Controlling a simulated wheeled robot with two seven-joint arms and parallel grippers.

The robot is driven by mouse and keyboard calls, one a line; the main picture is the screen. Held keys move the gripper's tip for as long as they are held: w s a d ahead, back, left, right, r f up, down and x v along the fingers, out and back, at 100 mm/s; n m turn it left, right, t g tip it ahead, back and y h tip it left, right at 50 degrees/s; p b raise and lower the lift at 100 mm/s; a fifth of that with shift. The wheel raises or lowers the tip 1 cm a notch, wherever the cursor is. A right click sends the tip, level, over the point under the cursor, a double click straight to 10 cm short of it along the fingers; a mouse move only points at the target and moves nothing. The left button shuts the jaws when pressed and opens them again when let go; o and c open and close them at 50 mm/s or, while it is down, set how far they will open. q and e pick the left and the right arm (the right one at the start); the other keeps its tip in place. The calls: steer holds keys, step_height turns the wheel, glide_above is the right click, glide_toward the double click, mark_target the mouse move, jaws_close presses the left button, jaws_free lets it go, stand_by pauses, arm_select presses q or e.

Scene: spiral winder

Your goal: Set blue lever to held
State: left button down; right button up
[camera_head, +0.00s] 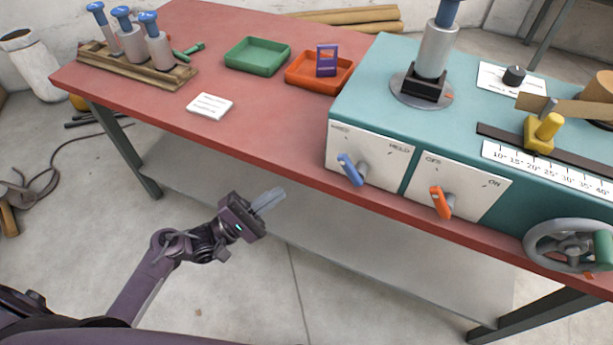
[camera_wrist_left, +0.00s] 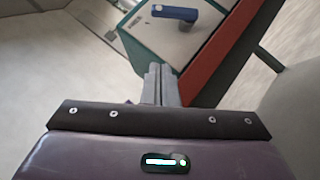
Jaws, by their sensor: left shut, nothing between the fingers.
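The blue lever (camera_head: 351,170) is on a white plate (camera_head: 370,163) on the front of the teal machine. The plate has a label at its upper left and HELD at its upper right. The lever's handle tilts toward the upper left, pointing away from HELD. The lever also shows at the top of the left wrist view (camera_wrist_left: 175,13). My left gripper (camera_head: 270,199) is shut and empty, in front of the table edge, to the left of and below the lever, not touching it. In the left wrist view its fingers (camera_wrist_left: 160,84) are together. My right gripper is not in view.
An orange lever (camera_head: 440,201) sits on a second plate marked OFF and ON, right of the blue lever. A handwheel (camera_head: 570,245) is further right. The red tabletop (camera_head: 270,125) holds a green tray (camera_head: 257,56) and an orange tray (camera_head: 304,72). The space before the table is free.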

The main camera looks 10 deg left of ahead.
mark_target(350, 170)
arm_select(q)
steer(key=s+d+r+p+x, duration=0.1)
steer(key=s+p+x, duration=0.1)
steer(key=x, duration=1)
steer(key=shift+d+p, duration=0.25)
steer(key=shift+p, duration=0.2)
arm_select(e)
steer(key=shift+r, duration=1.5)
arm_select(q)
steer(key=shift+r, duration=0.15)
